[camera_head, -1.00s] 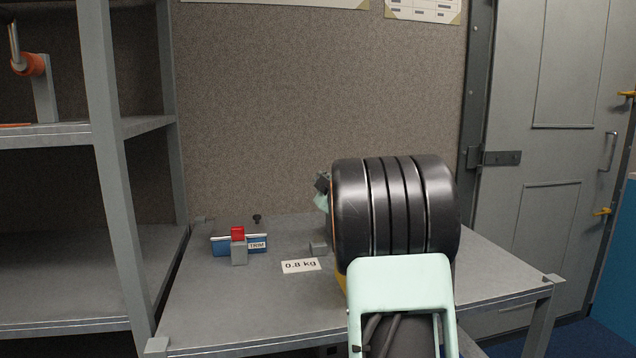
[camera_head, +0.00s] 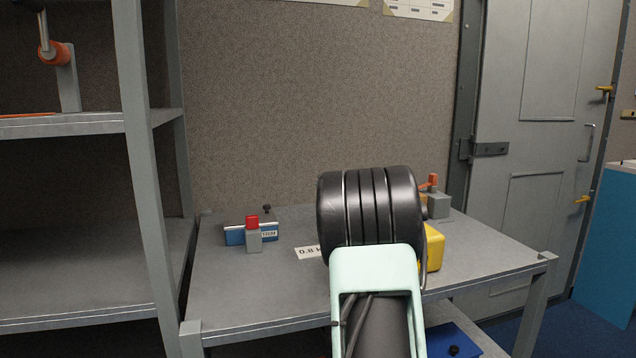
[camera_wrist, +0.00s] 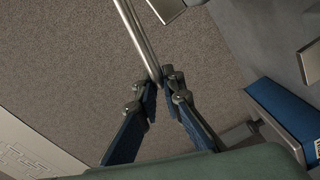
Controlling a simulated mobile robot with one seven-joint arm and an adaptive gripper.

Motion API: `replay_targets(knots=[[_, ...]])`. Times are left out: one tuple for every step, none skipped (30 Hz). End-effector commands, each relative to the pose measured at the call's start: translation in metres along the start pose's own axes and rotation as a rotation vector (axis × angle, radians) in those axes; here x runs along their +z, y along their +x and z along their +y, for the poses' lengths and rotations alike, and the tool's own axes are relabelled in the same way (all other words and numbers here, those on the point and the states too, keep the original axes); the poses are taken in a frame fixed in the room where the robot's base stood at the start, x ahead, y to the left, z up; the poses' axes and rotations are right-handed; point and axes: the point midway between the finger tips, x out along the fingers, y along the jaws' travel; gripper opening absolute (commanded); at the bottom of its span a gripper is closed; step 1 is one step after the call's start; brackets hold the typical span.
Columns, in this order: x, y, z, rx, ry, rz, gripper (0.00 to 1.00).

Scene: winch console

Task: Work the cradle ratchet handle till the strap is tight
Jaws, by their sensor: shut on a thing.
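In the wrist view my gripper (camera_wrist: 154,90) is closed around the lower end of a slim bare metal rod (camera_wrist: 137,38). The rod runs up and left out of the picture, so its mount is out of sight. It looks like a lever, but I cannot tell for sure that it is the ratchet handle. No strap can be made out. In the head view my dark, ridged arm hides the gripper and what it holds.
The grey table (camera_head: 470,262) bears a blue block with a red-topped grey post (camera_head: 253,235), a partly covered weight label (camera_head: 306,252), a yellow block (camera_head: 434,248) and an orange lever (camera_head: 433,182) on a grey block. A shelf rack (camera_head: 150,150) stands left.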

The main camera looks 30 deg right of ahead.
Motion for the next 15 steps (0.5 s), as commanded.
replay_targets(knots=[[0.0026, 0.0009, -0.0049, -0.006, 0.004, -0.001, 0.00], [0.0036, 0.0010, -0.0050, -0.006, 0.004, -0.001, 0.00], [0.0049, 0.0012, -0.0052, -0.006, 0.004, -0.001, 0.00], [0.0058, 0.0014, -0.0053, -0.006, 0.004, -0.001, 0.00], [0.0066, 0.0015, -0.0055, -0.006, 0.004, -0.001, 0.00], [0.0074, 0.0017, -0.0057, -0.006, 0.004, -0.001, 0.00], [0.0080, 0.0018, -0.0059, -0.006, 0.004, 0.000, 0.00], [0.0085, 0.0019, -0.0060, -0.006, 0.004, 0.000, 0.00], [0.0090, 0.0020, -0.0062, -0.006, 0.004, 0.000, 0.00], [0.0093, 0.0021, -0.0064, -0.006, 0.004, 0.000, 0.00], [0.0096, 0.0021, -0.0065, -0.006, 0.004, -0.001, 0.00], [0.0099, 0.0022, -0.0066, -0.006, 0.004, -0.001, 0.00], [0.0101, 0.0022, -0.0066, -0.007, 0.004, -0.001, 0.00], [0.0102, 0.0022, -0.0067, -0.007, 0.004, -0.001, 0.00], [0.0103, 0.0023, -0.0067, -0.007, 0.004, -0.001, 0.00]])
